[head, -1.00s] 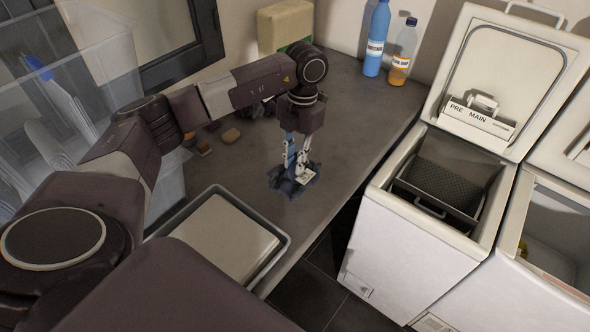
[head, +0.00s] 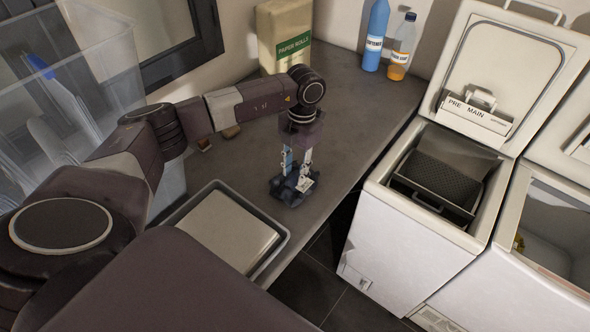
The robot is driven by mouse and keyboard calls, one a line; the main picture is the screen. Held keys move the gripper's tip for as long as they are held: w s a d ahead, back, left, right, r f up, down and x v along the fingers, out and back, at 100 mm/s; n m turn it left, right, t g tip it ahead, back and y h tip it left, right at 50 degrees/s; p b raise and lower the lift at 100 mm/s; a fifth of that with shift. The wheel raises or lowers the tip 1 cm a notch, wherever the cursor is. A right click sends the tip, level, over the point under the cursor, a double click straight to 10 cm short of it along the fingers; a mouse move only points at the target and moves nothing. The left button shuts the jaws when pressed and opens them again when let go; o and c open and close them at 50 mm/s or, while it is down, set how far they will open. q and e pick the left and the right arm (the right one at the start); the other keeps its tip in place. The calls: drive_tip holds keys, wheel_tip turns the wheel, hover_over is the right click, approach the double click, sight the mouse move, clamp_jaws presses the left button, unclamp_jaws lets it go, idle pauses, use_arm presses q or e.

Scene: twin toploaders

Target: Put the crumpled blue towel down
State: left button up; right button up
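The crumpled blue towel (head: 287,194) is a small dark bunch over the grey counter (head: 345,115), near its front edge in the head view. My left gripper (head: 297,183) points down at it, with its fingertips in the folds. It looks shut on the towel, which shows between and around the fingers. A small pale patch shows at the towel's right side. I cannot tell whether the towel's underside touches the counter. My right gripper is not in view.
A grey tray (head: 283,244) with a pale block stands left of the towel. A paper rolls pack (head: 283,38), a blue bottle (head: 375,35) and an orange-bottomed bottle (head: 402,48) stand at the back. An open white toploader (head: 405,235) is at right. Counter right of my gripper is clear.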

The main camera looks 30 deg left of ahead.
use_arm(q)
drive_tip(key=shift+r, duration=0.1)
drive_tip(key=shift+w+r, duration=0.1)
drive_tip(key=shift+r, duration=0.15)
wheel_tip(320, 180, up, 12)
drive_tip(key=w+b, duration=0.1)
drive_tip(key=b, duration=0.3)
drive_tip(key=shift+w+f+b, duration=0.15)
drive_tip(key=shift+f+b, duration=0.1)
drive_tip(key=shift+b, duration=0.05)
drive_tip(key=shift+d+f, duration=0.1)
drive_tip(key=shift+d, duration=0.05)
